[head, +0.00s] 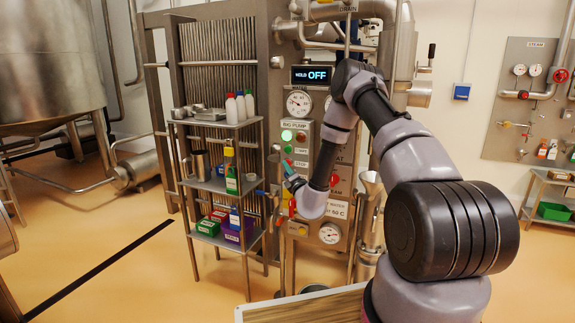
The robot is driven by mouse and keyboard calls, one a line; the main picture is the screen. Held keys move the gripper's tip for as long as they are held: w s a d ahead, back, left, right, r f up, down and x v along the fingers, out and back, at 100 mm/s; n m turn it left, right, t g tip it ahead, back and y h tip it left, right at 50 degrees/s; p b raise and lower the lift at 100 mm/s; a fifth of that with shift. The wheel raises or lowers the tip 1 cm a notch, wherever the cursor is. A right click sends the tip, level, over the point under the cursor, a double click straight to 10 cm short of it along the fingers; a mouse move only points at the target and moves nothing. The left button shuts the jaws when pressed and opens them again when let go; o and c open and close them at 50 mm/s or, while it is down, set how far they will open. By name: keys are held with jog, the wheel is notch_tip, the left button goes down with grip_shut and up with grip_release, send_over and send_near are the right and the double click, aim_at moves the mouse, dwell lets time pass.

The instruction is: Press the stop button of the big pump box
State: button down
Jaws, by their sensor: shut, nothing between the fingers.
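The big pump box (295,125) is a grey panel labelled "BIG PUMP", left of centre in the head view. A bright green lit button (287,135) sits on its left side. A darker reddish button (301,137) sits to its right and looks like the stop button, though it is too small to read. My gripper (289,173) is shut and empty, below these buttons and in front of the lower part of the panel. Its fingertips are small in the picture. I cannot tell how far they are from the panel. My forearm covers the panel's right side.
A display (311,75) reads "HOLD OFF" above a gauge (298,103). A shelf rack (214,184) with bottles and boxes stands close on the left. A wooden-topped surface (300,305) is in front. A steam panel (520,100) hangs at right.

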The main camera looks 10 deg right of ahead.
jog(key=shift+w+d, duration=0.25)
jog(key=shift+w, duration=0.1)
dwell(0.8)
jog(key=shift+s, duration=0.1)
jog(key=shift+s+a, duration=0.45)
jog(key=shift+s, duration=0.15)
jog(key=shift+s+a, duration=0.75)
jog(key=shift+s, duration=0.25)
jog(key=shift+s+a, duration=0.75)
jog(key=shift+s, duration=0.25)
jog(key=shift+r, duration=0.1)
